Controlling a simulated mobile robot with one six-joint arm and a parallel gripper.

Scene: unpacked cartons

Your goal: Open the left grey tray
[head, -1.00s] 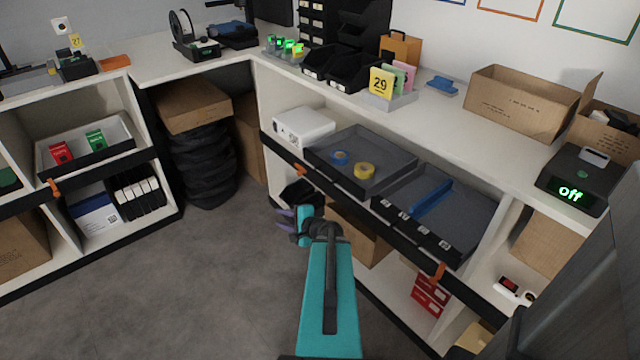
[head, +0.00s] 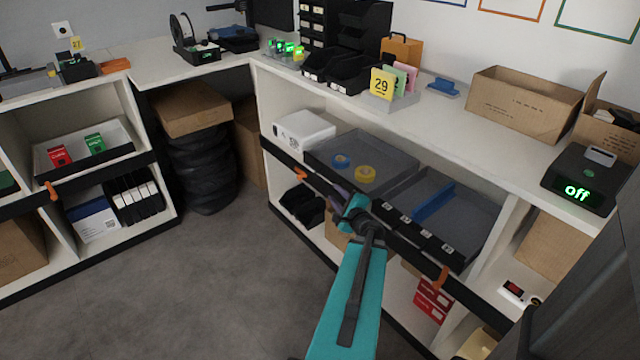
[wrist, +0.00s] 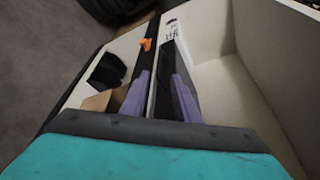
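The left grey tray (head: 388,158) sits on the shelf below the worktop, with a blue tape roll (head: 341,160) and a yellow tape roll (head: 365,174) in it. My gripper (head: 340,194) is at the tray's front edge, by the black front rail, and partly hides that edge. In the wrist view, its two purple fingers (wrist: 159,85) are apart, one on each side of a dark upright edge. I cannot tell whether they touch it.
A second grey tray (head: 465,205) with a blue divider (head: 434,202) is to the right. A white box (head: 303,133) stands to the left. An orange clip (head: 300,174) sticks out from the rail. The floor (head: 230,280) in front is clear.

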